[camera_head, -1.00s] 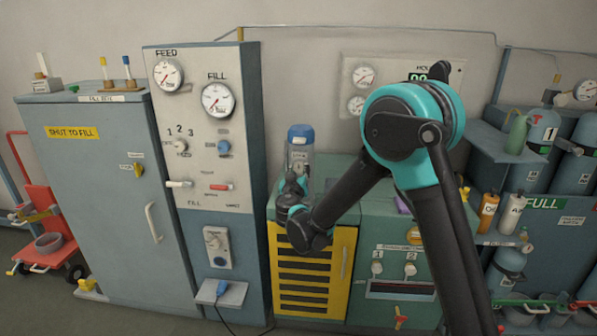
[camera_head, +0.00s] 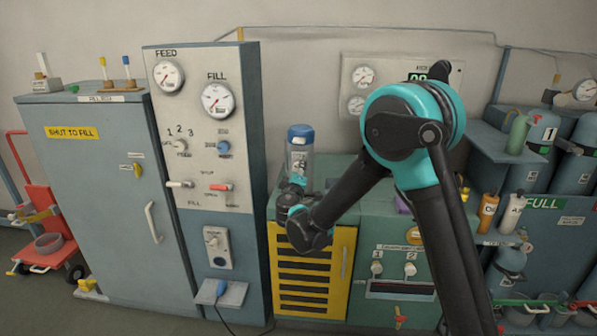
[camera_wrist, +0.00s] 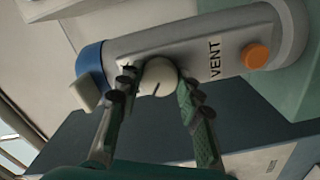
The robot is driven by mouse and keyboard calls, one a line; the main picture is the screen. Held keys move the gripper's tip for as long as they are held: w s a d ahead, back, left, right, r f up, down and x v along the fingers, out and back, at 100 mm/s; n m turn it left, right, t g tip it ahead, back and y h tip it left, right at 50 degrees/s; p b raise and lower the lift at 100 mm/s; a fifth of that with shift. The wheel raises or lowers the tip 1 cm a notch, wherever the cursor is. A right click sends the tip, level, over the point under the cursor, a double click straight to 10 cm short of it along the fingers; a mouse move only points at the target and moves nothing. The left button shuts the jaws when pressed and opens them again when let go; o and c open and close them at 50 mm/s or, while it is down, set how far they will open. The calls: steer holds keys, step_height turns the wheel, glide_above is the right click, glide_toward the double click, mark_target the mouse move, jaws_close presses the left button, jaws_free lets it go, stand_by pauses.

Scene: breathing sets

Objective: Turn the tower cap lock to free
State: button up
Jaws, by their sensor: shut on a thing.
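The tower (camera_head: 300,146) is a grey cylinder with a blue cap (camera_head: 300,131), upright on the green-grey cabinet in the head view. In the wrist view the tower (camera_wrist: 200,42) appears on its side, its blue cap (camera_wrist: 90,65) to the left. A round cream knob (camera_wrist: 158,77) with a dark line is on its side near the cap. My gripper (camera_wrist: 153,84) has its two fingers on either side of this knob, shut on it. In the head view my gripper (camera_head: 298,172) is small at the tower's front, partly hidden by my wrist.
An orange button (camera_wrist: 257,56) sits beyond the VENT lettering on the tower. A pale block (camera_wrist: 85,94) juts out beside the cap. The gauge panel (camera_head: 193,105) stands left of the tower. Bottles and cylinders (camera_head: 540,130) fill the right side.

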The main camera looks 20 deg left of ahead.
steer(key=shift+n, duration=3.7)
steer(key=o, duration=1.2)
steer(key=shift+c, duration=0.2)
steer(key=shift+s, duration=0.15)
steer(key=v, duration=1.1)
steer(key=shift+s, duration=0.35)
steer(key=shift+f, duration=0.1)
